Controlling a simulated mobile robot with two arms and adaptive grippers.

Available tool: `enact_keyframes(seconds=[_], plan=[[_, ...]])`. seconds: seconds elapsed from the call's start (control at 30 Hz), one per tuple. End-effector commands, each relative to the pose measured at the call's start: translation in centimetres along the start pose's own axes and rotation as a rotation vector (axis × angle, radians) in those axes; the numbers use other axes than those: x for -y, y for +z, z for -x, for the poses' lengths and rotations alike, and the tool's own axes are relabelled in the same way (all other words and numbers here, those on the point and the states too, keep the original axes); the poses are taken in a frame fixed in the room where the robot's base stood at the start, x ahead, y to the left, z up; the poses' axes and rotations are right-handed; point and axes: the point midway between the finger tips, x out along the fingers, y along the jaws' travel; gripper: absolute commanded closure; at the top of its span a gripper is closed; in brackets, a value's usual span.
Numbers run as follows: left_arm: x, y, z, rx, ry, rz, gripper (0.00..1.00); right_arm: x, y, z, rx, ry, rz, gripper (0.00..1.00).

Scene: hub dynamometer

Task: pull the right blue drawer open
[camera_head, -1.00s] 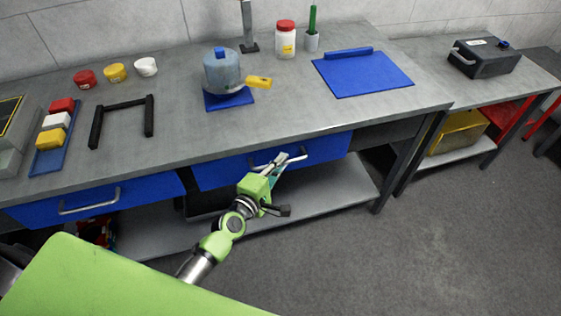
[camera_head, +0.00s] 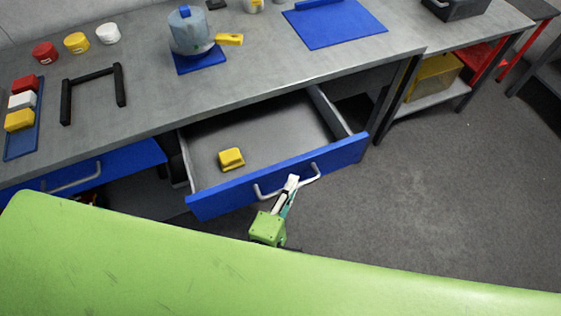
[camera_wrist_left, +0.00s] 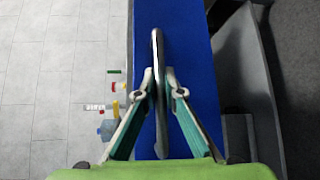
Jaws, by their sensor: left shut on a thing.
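The right blue drawer (camera_head: 337,153) stands pulled out from under the grey bench in the head view. Its grey inside shows, with a yellow block (camera_head: 231,158) lying in it. My left gripper (camera_head: 291,184) is at the drawer's front, shut on the metal bar handle (camera_head: 267,194). In the left wrist view the two fingers (camera_wrist_left: 159,85) close on either side of the handle (camera_wrist_left: 158,52), with the blue drawer front (camera_wrist_left: 185,35) behind it. My right gripper is in neither view.
The left blue drawer (camera_head: 92,176) is shut or nearly so. On the bench (camera_head: 140,110) stand a blue-grey pot (camera_head: 188,32), a black frame (camera_head: 93,78), a blue mat (camera_head: 333,27) and several small jars. Grey floor (camera_head: 430,190) is clear at the right.

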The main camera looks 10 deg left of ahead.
Motion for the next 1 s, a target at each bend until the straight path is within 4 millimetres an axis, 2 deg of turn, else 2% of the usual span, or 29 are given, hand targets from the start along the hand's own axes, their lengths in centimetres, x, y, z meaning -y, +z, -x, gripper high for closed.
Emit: enact_keyframes(seconds=[0.1, 0.33, 0.87, 0.9, 0.97, 1.0], plan=[[0.7, 1.6, 1.7, 0.001, -0.005, 0.001, 1.00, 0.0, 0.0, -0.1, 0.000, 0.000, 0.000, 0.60], [1.2, 3.5, 3.6, 0.000, -0.003, 0.001, 1.00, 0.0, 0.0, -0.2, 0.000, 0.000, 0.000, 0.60], [1.3, 4.1, 4.2, 0.000, -0.001, 0.000, 1.00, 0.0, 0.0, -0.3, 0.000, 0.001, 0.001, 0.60], [1.3, 4.1, 4.1, 0.000, -0.001, 0.000, 0.89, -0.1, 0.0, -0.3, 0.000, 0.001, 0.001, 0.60], [1.3, 4.1, 4.1, 0.000, -0.001, 0.000, 0.74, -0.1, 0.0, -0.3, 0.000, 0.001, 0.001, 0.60], [1.3, 4.1, 4.1, 0.000, -0.001, 0.000, 0.74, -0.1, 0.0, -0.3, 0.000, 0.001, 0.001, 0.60]])
